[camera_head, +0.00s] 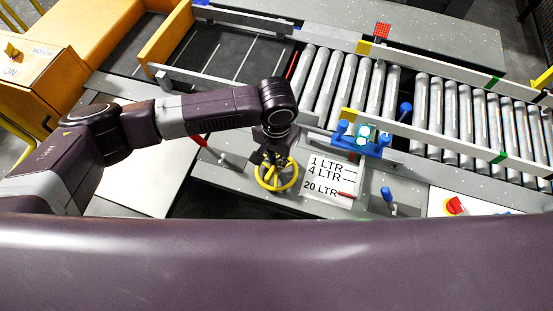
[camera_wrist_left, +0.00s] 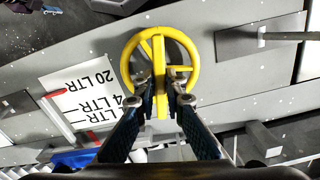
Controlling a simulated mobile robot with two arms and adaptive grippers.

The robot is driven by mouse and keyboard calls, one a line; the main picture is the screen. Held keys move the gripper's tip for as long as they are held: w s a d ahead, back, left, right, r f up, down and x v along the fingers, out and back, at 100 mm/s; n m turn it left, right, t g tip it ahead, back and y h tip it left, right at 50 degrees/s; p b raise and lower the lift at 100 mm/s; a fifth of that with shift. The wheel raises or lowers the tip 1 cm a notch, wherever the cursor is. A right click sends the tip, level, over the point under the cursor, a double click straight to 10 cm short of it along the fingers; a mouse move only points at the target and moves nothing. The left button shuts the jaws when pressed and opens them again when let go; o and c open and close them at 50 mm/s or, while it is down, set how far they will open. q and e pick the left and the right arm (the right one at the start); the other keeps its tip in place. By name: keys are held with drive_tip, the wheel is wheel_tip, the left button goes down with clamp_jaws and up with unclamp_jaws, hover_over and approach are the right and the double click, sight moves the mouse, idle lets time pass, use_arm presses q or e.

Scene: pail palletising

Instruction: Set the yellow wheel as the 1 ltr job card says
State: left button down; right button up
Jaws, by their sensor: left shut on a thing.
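The yellow wheel (camera_head: 290,182) lies at the near edge of the grey conveyor frame, left of the scale plate. It also shows in the left wrist view (camera_wrist_left: 128,64), with spokes and a yellow bar across its middle. My left gripper (camera_head: 268,168) reaches down over the wheel, its fingers (camera_wrist_left: 163,88) shut on the yellow bar. The scale plate (camera_head: 325,187) is printed 1 LTR, 4 LTR and 20 LTR. A red pointer (camera_head: 346,194) sits at the 20 LTR line. No separate job card can be made out. My right gripper is not in view.
A roller conveyor (camera_head: 345,85) with pale side rails runs behind the wheel. A blue fixture (camera_head: 362,142) with blue knobs stands right of the wheel. A red knob on yellow (camera_head: 454,206) is farther right. An orange cabinet (camera_head: 35,75) marked MOTOR and ON stands at left.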

use_arm(q)
drive_tip(key=m+p, duration=0.2)
drive_tip(key=shift+r+m, duration=0.2)
drive_tip(key=shift+m, duration=0.1)
drive_tip(key=m+p, duration=0.1)
drive_tip(key=m, duration=0.2)
drive_tip(key=shift+m+p, duration=0.3)
drive_tip(key=shift+p, duration=0.05)
drive_tip(key=m+p, duration=0.1)
drive_tip(key=m, duration=0.2)
drive_tip(key=shift+m, duration=0.3)
drive_tip(key=m+p, duration=0.1)
drive_tip(key=m, duration=0.3)
drive_tip(key=shift+w+m, duration=0.1)
drive_tip(key=shift+m, duration=0.2)
drive_tip(key=m, duration=0.4)
drive_tip(key=shift+f+m, duration=0.1)
drive_tip(key=shift+m, duration=0.2)
drive_tip(key=m, duration=0.8)
drive_tip(key=shift+m+b, duration=0.7)
drive_tip(key=shift+m, duration=1.3)
